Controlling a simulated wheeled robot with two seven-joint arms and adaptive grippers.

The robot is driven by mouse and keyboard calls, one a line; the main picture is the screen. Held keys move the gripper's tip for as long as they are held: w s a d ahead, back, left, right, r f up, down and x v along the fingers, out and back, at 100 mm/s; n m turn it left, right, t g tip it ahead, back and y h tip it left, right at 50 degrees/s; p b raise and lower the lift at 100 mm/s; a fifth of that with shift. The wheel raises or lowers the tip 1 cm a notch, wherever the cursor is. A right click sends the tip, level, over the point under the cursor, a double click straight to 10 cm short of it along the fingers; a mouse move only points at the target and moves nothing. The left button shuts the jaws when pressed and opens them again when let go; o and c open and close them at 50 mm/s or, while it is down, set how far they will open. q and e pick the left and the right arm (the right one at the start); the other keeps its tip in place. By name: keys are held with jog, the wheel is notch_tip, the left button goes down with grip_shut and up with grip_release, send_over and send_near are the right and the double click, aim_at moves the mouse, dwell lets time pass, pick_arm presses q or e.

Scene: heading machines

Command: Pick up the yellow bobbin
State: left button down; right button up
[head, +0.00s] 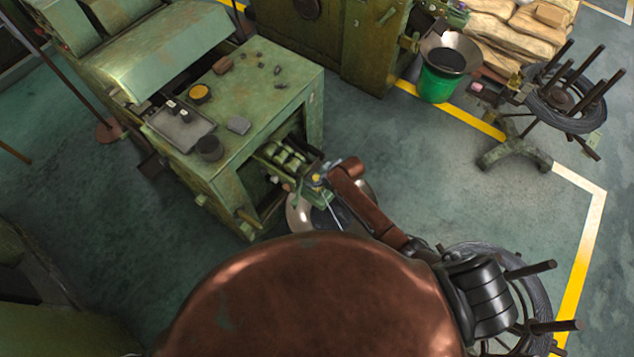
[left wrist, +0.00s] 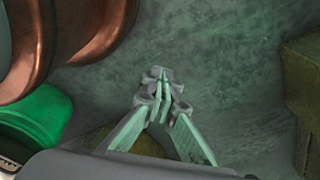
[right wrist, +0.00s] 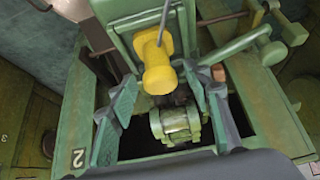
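The yellow bobbin (right wrist: 157,72) shows in the right wrist view on the green machine part, with a thin rod or wire at its upper end. In the head view a small yellow patch of it (head: 317,178) shows near the end of my right arm. My right gripper (right wrist: 160,82) is open, its fingers apart, with the bobbin between or just beyond the tips; contact cannot be told. My left gripper (left wrist: 159,90) has its fingertips together with nothing visible between them, over the floor. It is not visible in the head view.
A green machine (head: 275,85) stands beside my right gripper, with a tray (head: 180,128), a yellow round item (head: 199,93) and small parts on top. A green bucket (head: 438,85) and a wire-coil stand (head: 515,150) stand at right. Open floor lies between.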

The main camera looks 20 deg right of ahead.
jog(key=c, duration=1.1)
pick_arm(q)
jog(key=shift+s+a, duration=0.1)
jog(key=shift+s, duration=0.55)
pick_arm(e)
grip_shut()
pick_arm(q)
jog(key=shift+w, duration=0.1)
pick_arm(e)
jog(key=shift+r, duration=0.1)
